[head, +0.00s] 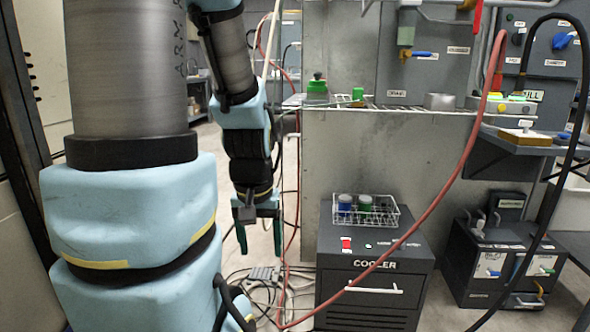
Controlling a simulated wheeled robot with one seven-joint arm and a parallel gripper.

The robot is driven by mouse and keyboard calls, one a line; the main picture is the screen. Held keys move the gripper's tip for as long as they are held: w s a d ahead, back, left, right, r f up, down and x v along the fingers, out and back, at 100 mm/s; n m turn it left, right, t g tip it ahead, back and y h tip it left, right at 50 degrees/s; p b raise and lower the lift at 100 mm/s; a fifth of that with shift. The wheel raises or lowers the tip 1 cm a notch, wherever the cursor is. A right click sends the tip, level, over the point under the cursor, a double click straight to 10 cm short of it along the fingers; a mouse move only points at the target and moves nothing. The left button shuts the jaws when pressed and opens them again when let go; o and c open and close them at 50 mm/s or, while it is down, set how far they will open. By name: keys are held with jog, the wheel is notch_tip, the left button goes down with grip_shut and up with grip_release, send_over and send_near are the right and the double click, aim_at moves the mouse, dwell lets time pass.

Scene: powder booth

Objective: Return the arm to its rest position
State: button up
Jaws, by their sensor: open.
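My arm fills the left of the head view, with large grey and light-blue links close to the camera. My gripper (260,240) hangs below the wrist, fingers pointing down over the floor, left of the cooler. Its teal fingers are apart and nothing shows between them. It touches no object that I can see.
A dark cooler (372,285) carries a wire basket (396,216) with capped jars. Behind it a grey booth (375,150) has a shelf with a green-topped container (317,88). A red hose (455,175) droops across the front. Cables (262,283) lie on the floor below my gripper.

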notch_tip(320, 180, up, 24)
jog(key=p, duration=2.2)
jog(key=shift+w+f+p, duration=0.2)
jog(key=shift+p, duration=0.2)
